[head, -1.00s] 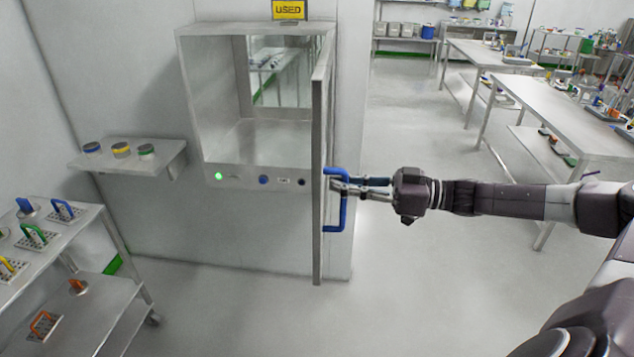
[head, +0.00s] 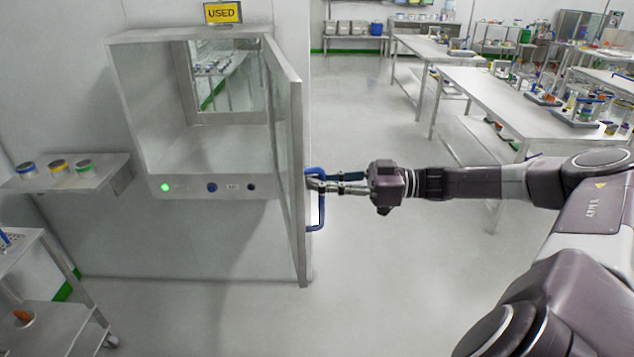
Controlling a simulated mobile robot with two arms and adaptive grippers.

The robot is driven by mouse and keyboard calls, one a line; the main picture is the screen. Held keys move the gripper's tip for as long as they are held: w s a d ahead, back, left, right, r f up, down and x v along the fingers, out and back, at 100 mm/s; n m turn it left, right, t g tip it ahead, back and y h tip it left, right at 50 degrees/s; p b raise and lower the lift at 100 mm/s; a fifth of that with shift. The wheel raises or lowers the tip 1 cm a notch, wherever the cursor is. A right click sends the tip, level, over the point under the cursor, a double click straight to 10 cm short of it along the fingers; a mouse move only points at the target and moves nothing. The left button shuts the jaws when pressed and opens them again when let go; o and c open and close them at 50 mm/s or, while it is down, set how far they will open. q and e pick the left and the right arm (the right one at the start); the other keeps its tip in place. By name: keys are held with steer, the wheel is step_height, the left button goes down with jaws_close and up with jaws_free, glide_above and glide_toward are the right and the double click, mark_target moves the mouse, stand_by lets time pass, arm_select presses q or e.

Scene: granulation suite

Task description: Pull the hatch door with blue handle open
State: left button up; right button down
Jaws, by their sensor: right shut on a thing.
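The hatch door (head: 285,150) stands swung out from the right side of the hatch box (head: 130,105), seen at a steep angle, and the box's front is open to view. The blue handle (head: 319,212) is an upright bar on the door's outer face. My right gripper (head: 316,181) reaches in from the right and is shut on the upper part of the blue handle. The fingers hide a little of the handle. My left gripper does not show.
A yellow USED sign (head: 223,12) sits above the hatch. A wall shelf (head: 100,172) with several lidded jars is at left, above a metal cart (head: 50,265). Long tables (head: 500,95) stand behind my right arm. The floor in front of the door is clear.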

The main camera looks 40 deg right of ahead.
steer(key=c, duration=2.3)
jaws_free()
steer(key=shift+s+a+f, duration=0.1)
steer(key=shift+f, duration=0.05)
steer(key=o, duration=0.3)
steer(key=shift+s+r, duration=0.15)
steer(key=shift+r, duration=0.05)
steer(key=v, duration=1.2)
steer(key=shift+f, duration=0.1)
